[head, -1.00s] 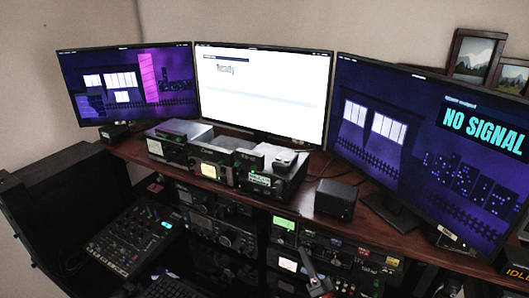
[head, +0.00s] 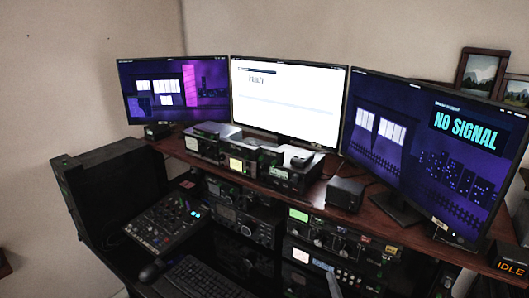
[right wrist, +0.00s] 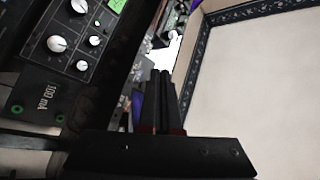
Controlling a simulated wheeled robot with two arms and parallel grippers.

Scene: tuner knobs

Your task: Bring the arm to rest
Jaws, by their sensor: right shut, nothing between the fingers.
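My right gripper (right wrist: 160,76) shows in the right wrist view with its two dark fingers pressed together and nothing between them. In the head view only a small grey part of my right arm or gripper (head: 333,284) shows at the bottom edge, in front of the lower radio rack (head: 345,240). In the right wrist view a dark panel with pale knobs (right wrist: 58,43) lies to the left of the fingers, apart from them. My left gripper is not in view.
Three monitors (head: 285,98) stand on the wooden desk (head: 385,225), with radio units (head: 240,160) before them. A mixer (head: 165,222) and a keyboard (head: 205,278) are at lower left. A framed panel (right wrist: 265,70) fills the right of the wrist view.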

